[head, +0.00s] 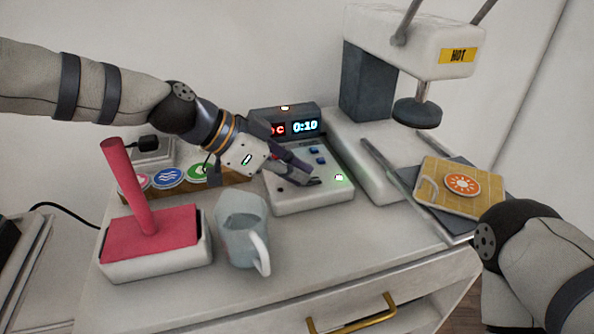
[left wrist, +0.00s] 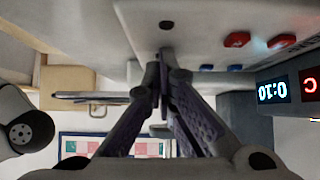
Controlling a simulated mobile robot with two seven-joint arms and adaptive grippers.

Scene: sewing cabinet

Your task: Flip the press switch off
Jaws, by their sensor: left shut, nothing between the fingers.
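The control box (head: 300,199) is white, with a dark display unit (head: 285,124) behind it reading 0:10. Blue buttons (head: 318,160) and a lit green light (head: 339,178) are on its top. My left gripper (head: 314,182) is shut and empty, its fingertips over the front part of the box top; I cannot tell if they touch it. In the left wrist view the shut fingers (left wrist: 163,62) point at the box (left wrist: 190,18), where red buttons (left wrist: 237,40) show. The switch itself is not clearly distinguishable; the fingers may hide it. My right gripper is not in view.
A heat press (head: 412,45) labelled HOT stands behind right. A yellow patterned pad (head: 452,187) lies on a dark plate beside it.

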